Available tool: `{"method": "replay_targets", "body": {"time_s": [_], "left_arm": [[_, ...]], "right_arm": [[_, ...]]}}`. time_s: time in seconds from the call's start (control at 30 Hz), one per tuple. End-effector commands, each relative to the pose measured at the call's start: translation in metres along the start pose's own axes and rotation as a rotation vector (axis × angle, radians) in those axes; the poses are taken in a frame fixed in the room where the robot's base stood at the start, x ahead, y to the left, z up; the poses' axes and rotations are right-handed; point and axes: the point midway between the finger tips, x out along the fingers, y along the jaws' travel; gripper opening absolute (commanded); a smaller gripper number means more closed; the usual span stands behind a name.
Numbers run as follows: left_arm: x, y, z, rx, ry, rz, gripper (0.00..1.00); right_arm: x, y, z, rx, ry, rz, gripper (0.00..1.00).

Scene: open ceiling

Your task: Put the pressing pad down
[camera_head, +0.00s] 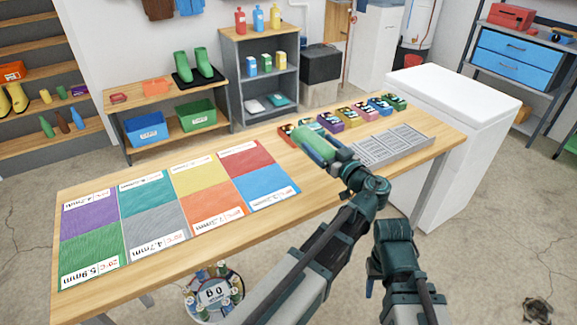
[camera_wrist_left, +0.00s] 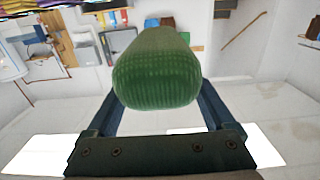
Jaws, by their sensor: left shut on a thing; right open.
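The pressing pad (camera_head: 316,143) is a rounded green block. My left gripper (camera_head: 333,157) is shut on it and holds it over the right half of the wooden table. In the left wrist view the pad (camera_wrist_left: 155,75) sits between the two fingers, its rounded end facing the camera. I cannot tell whether its underside touches anything. My right gripper (camera_head: 381,276) is low in front of the table, folded near its own arm. It is open and empty, though its fingers show poorly.
A grey compartment tray (camera_head: 392,147) lies right of the pad. Several coloured packs (camera_head: 348,114) stand in a row behind. Coloured labelled squares (camera_head: 196,213) cover the table's left half. A white chest (camera_head: 462,90) stands at the right end. Bare wood shows between squares and tray.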

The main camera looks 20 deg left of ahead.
Motion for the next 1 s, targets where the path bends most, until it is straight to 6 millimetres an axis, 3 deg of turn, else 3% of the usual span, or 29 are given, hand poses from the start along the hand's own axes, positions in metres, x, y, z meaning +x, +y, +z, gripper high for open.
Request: {"method": "replay_targets", "body": {"time_s": [0.17, 0.5, 0.77, 1.0], "left_arm": [[0.0, 0.0, 0.013, 0.0, 0.001, 0.0, 0.1], [0.0, 0.0, 0.062, 0.001, 0.001, 0.0, 0.1], [0.0, 0.0, 0.064, 0.0, 0.001, 0.0, 0.1], [0.0, 0.0, 0.091, 0.0, 0.001, 0.0, 0.1]], "right_arm": [[0.013, -0.001, -0.001, 0.0, 0.0, 0.0, 0.5], [0.062, -0.006, -0.004, 0.0, 0.0, 0.0, 0.5], [0.064, -0.006, -0.004, 0.0, 0.0, 0.0, 0.5], [0.091, -0.009, -0.005, 0.0, 0.0, 0.001, 0.5]]}}
